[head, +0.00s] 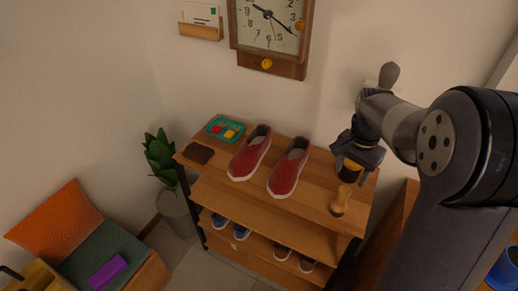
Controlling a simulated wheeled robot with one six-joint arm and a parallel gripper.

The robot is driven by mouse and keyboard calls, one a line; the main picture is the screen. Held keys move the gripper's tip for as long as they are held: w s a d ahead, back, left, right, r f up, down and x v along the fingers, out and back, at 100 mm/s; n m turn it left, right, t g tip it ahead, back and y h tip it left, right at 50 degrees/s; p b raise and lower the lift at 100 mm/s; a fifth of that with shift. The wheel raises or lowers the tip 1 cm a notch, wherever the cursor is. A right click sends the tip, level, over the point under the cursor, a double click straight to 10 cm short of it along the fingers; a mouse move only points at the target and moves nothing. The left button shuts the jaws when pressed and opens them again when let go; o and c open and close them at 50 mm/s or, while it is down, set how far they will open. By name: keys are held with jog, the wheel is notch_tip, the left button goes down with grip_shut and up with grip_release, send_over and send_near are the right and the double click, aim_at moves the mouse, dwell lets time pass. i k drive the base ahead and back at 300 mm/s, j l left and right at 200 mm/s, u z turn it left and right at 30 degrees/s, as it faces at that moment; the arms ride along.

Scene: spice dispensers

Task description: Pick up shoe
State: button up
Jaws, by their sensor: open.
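Two red slip-on shoes with white soles stand side by side on the top of a wooden shoe rack (238,200): the left red shoe (250,153) and the right red shoe (289,168). My gripper (357,158) is open over the right end of the rack top, to the right of the red shoes and apart from them. A dark and yellow thing (349,166) shows at the gripper; I cannot tell whether it lies between the fingers or behind them. Blue shoes (228,226) and brown shoes (294,258) stand on a lower shelf.
A wooden brush-like object (341,201) stands at the right front of the rack top. A teal tray (225,129) and a brown wallet-like item (198,152) lie at its left. A potted plant (160,155) stands left. A wall clock (270,30) hangs above.

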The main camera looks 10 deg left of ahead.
aim_at(245, 163)
jog(key=i+j+u, duration=0.15)
jog(key=u, duration=0.25)
jog(key=i+j+u, duration=0.2)
jog(key=u, duration=0.15)
jog(key=i+j+u, duration=0.15)
jog(key=u, duration=0.25)
